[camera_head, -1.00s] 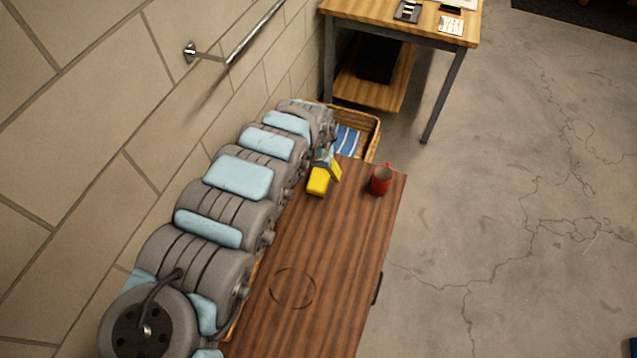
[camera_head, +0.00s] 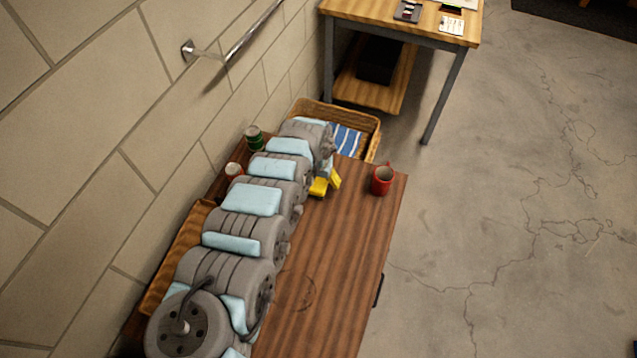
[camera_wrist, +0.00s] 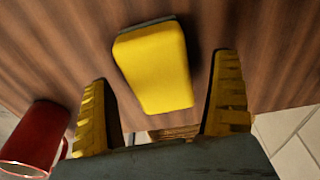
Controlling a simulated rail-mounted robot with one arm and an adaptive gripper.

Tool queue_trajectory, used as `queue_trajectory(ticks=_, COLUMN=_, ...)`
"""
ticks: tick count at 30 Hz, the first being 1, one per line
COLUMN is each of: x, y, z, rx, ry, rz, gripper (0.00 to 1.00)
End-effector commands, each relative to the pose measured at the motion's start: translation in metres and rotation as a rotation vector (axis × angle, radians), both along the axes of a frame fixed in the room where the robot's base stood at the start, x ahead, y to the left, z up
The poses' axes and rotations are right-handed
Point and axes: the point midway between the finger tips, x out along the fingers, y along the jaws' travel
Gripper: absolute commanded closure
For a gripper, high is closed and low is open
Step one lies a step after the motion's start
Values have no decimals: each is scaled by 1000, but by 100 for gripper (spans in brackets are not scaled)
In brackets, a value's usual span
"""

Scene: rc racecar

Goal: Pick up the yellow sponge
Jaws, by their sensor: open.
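The yellow sponge (camera_wrist: 153,66) lies on the brown wooden table, with a dark layer along one edge. In the wrist view it sits just beyond and between the fingertips of my gripper (camera_wrist: 165,85). The gripper is open, with yellow ridged fingers on either side, and nothing is held. In the head view the sponge (camera_head: 318,187) is partly hidden by my arm, close beside the yellow fingers of my gripper (camera_head: 333,180). I cannot tell whether the fingers touch the sponge.
A red mug (camera_head: 382,180) stands right of the gripper; it also shows in the wrist view (camera_wrist: 36,138). A wicker basket (camera_head: 368,127) with a blue striped cloth is behind the table (camera_head: 335,265). Green (camera_head: 254,138) and red-white (camera_head: 233,170) cans stand near the wall.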

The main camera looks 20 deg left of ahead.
Motion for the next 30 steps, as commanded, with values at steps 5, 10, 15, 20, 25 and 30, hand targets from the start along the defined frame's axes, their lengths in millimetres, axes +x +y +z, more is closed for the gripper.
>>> queue_trajectory(ticks=5, x=1, y=-2, z=-15, rx=-2, ry=2, rz=0, gripper=6)
queue_trajectory(ticks=10, x=1, y=0, z=-17, rx=0, ry=1, rz=1, gripper=6)
queue_trajectory(ticks=15, x=2, y=0, z=-16, rx=1, ry=0, rz=0, gripper=6)
queue_trajectory(ticks=20, x=2, y=0, z=-16, rx=0, ry=1, rz=0, gripper=49)
queue_trajectory(ticks=25, x=2, y=0, z=-16, rx=0, ry=0, rz=0, gripper=64)
queue_trajectory(ticks=30, x=2, y=0, z=-16, rx=0, ry=0, rz=0, gripper=64)
